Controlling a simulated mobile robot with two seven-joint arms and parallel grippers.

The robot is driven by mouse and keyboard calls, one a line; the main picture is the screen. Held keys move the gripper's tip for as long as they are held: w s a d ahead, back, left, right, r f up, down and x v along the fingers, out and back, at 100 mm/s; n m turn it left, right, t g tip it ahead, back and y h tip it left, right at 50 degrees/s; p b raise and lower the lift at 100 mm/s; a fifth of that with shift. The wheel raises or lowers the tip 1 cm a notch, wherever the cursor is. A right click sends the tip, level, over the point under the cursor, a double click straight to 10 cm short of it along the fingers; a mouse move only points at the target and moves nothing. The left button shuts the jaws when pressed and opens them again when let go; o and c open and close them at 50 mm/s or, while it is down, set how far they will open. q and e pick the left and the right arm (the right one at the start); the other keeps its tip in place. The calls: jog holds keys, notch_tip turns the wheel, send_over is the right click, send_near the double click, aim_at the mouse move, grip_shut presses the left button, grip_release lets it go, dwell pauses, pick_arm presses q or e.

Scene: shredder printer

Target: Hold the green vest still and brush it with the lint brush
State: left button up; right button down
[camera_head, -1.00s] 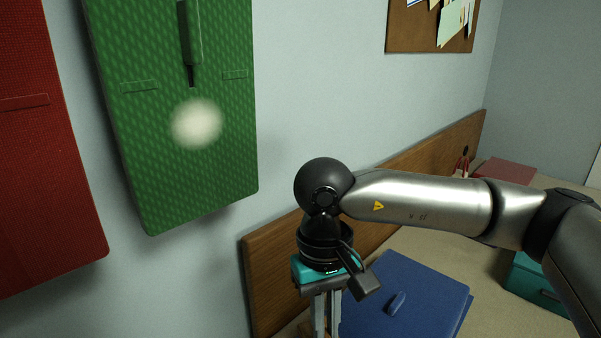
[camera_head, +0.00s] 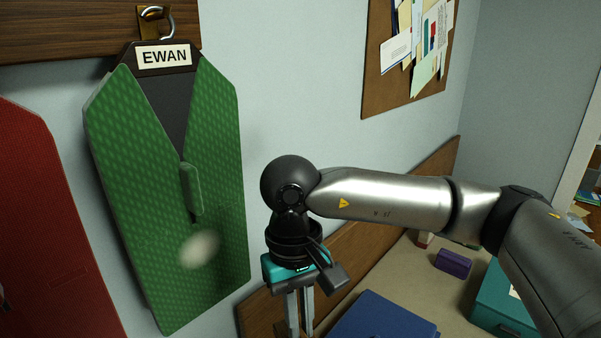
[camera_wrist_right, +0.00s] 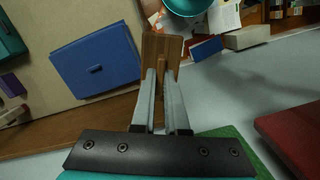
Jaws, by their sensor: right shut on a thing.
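The green vest (camera_head: 220,120) hangs on the wall from a metal hook (camera_head: 155,15), with a name tag reading EWAN (camera_head: 164,57). A pale, fuzzy lint patch (camera_head: 201,249) shows on its lower front. My right gripper (camera_head: 300,325) points down, to the right of the vest and apart from it. In the right wrist view, my right gripper (camera_wrist_right: 162,80) is shut on the wooden lint brush (camera_wrist_right: 153,47). The vest's green edge (camera_wrist_right: 235,135) shows below there. The brush's bristles are hidden. My left gripper is not in view.
A red vest (camera_head: 45,220) hangs to the left of the green one. A desk with a wooden back panel (camera_head: 350,240) stands at right, holding a blue folder (camera_head: 385,318), a purple box (camera_head: 453,262) and a teal box (camera_head: 505,300). A pinboard (camera_head: 375,80) hangs above.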

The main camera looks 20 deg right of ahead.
pick_arm(q)
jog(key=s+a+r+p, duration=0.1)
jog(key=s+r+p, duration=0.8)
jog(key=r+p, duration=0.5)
jog(key=p, duration=0.4)
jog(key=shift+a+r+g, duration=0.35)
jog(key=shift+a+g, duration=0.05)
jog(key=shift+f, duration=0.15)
